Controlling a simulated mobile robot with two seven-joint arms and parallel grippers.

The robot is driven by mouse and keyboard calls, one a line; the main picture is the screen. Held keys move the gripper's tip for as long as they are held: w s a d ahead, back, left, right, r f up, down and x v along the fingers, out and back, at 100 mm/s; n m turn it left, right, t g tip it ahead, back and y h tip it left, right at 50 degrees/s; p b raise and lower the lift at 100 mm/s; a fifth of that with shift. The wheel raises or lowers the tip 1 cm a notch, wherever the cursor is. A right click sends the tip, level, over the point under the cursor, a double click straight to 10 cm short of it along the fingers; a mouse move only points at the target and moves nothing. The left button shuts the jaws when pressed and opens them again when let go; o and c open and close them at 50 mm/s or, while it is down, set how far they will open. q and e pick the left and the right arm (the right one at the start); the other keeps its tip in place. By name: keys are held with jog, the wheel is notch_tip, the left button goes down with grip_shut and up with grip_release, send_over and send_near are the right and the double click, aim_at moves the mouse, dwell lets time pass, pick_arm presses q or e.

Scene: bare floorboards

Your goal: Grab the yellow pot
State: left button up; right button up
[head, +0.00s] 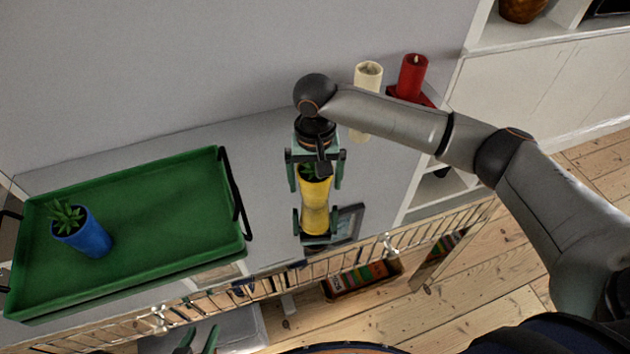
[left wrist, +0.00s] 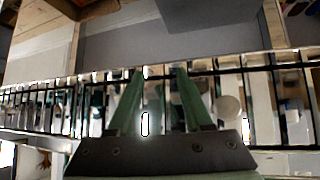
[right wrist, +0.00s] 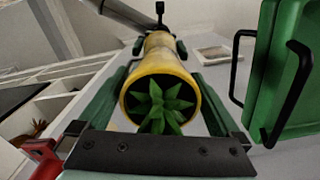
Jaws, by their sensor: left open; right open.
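The yellow pot (head: 315,190) with a spiky green plant stands on the glossy grey top, and its reflection shows below it. My right gripper (head: 317,180) reaches down from above with its open fingers on either side of the pot. In the right wrist view the pot (right wrist: 158,62) sits between the two green fingers (right wrist: 160,105), plant facing the camera. I cannot tell whether the fingers touch it. My left gripper (head: 196,341) is low at the bottom edge, far from the pot; its fingers are apart and empty in the left wrist view (left wrist: 160,75).
A green tray (head: 165,195) with black handles holds a blue potted plant (head: 82,236) at the left. A white candle (head: 367,76) and a red candle (head: 412,77) stand behind my right arm. A metal rail (head: 350,251) runs along the near edge.

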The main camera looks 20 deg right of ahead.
jog(key=shift+c, duration=0.2)
jog(key=c, duration=1.5)
jog(key=shift+c, duration=0.2)
jog(key=shift+r, duration=0.15)
